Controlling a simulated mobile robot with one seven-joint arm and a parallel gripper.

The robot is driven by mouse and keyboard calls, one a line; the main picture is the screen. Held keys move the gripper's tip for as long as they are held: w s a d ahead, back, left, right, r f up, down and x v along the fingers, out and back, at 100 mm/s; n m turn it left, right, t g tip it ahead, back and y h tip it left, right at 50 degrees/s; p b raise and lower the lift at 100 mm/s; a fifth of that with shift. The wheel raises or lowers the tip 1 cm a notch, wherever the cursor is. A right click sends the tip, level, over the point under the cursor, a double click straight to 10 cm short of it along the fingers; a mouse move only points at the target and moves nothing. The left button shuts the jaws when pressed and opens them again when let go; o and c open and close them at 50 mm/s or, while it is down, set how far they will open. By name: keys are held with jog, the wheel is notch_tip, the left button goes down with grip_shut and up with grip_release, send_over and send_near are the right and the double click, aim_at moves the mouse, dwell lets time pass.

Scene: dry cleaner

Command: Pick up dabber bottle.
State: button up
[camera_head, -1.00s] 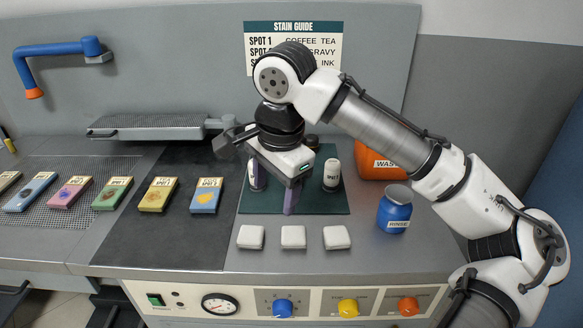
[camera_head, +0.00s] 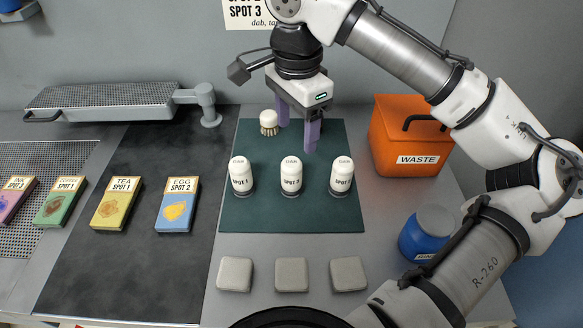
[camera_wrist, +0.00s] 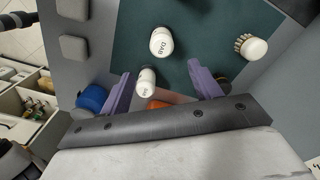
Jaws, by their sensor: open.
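Three white dabber bottles with dark bases stand upright in a row on the dark green mat (camera_head: 292,220): SPOT 1 (camera_head: 241,177), SPOT 2 (camera_head: 291,177) and a right one (camera_head: 342,175) whose number is hard to read. My gripper (camera_head: 297,138) is open and empty, its purple fingers pointing down behind the row in the head view. In the wrist view, one bottle (camera_wrist: 146,80) shows between the fingers (camera_wrist: 160,70), and another bottle (camera_wrist: 161,42) shows beyond the fingertips. Neither is touched as far as I can see. The task does not name which bottle.
A brush with a white top (camera_head: 269,120) stands at the mat's back left, close to my fingers. An orange waste bin (camera_head: 405,140) and blue rinse jar (camera_head: 427,235) are right. Stain swatches (camera_head: 117,203) lie left.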

aim_at(295, 163)
notch_tip(295, 163, down, 7)
jog(key=shift+s+r, duration=0.1)
jog(key=shift+s, duration=0.05)
jog(key=shift+a+f+p, duration=0.2)
jog(key=shift+f+p, duration=0.3)
jog(key=shift+f, duration=0.9)
jog(key=shift+a+f+p, duration=0.15)
jog(key=shift+f+p, duration=0.3)
jog(key=shift+f, duration=0.9)
jog(key=c, duration=1)
jog(key=shift+c, duration=0.3)
jog(key=shift+r, duration=0.15)
